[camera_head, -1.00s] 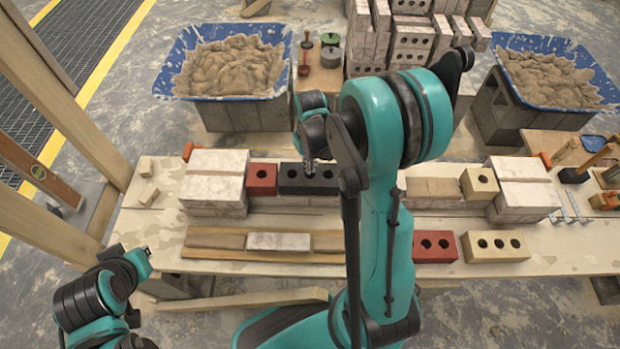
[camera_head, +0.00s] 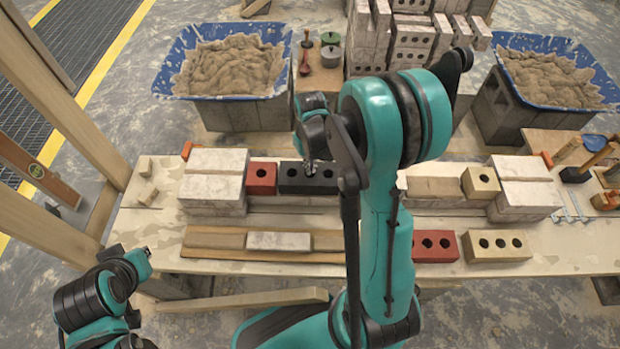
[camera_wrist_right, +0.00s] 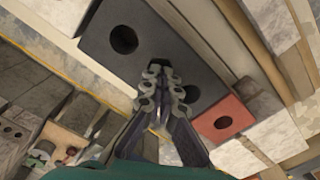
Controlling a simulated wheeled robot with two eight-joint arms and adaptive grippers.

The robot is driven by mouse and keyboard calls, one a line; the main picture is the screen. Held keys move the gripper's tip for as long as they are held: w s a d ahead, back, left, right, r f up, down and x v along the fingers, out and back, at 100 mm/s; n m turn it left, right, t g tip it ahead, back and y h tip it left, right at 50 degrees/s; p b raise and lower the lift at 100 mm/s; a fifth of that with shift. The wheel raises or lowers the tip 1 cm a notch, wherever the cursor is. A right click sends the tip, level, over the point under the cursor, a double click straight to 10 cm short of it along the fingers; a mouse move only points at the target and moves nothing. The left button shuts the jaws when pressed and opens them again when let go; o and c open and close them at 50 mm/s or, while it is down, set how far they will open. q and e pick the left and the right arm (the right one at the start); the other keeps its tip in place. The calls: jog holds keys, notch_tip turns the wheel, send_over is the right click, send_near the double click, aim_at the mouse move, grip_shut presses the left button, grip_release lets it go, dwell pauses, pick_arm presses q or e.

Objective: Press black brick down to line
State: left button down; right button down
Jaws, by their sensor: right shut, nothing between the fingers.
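The black brick (camera_head: 294,184), with round holes in its top, lies in the row on the bench, right of a red brick (camera_head: 261,179). My right gripper (camera_head: 309,167) is shut and empty, with its fingertips over the middle of the black brick. In the right wrist view the fingers (camera_wrist_right: 165,80) point at the black brick (camera_wrist_right: 105,52) and hide part of its middle; I cannot tell whether they touch it. A thin yellow line (camera_wrist_right: 62,68) shows beside the brick there. Only part of my left arm shows at lower left; its gripper is out of view.
White block stacks (camera_head: 213,187) stand at both ends of the row. A cream brick (camera_head: 480,184) lies at right. Mortar tubs (camera_head: 228,66) stand behind the bench.

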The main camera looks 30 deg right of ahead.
jog(key=shift+s+f+b, duration=0.1)
jog(key=shift+f+b, duration=0.7)
jog(key=shift+f, duration=0.1)
dwell(2.1)
jog(key=shift+r, duration=0.1)
jog(key=shift+r+p, duration=1.95)
jog(key=shift+r, duration=0.55)
jog(key=shift+a+r, duration=0.1)
jog(key=shift+r, duration=0.05)
jog(key=s+a+r+t, duration=0.7)
jog(key=s+a+r, duration=0.3)
jog(key=r, duration=0.4)
jog(key=shift+s+a, duration=0.2)
jog(key=shift+s, duration=0.25)
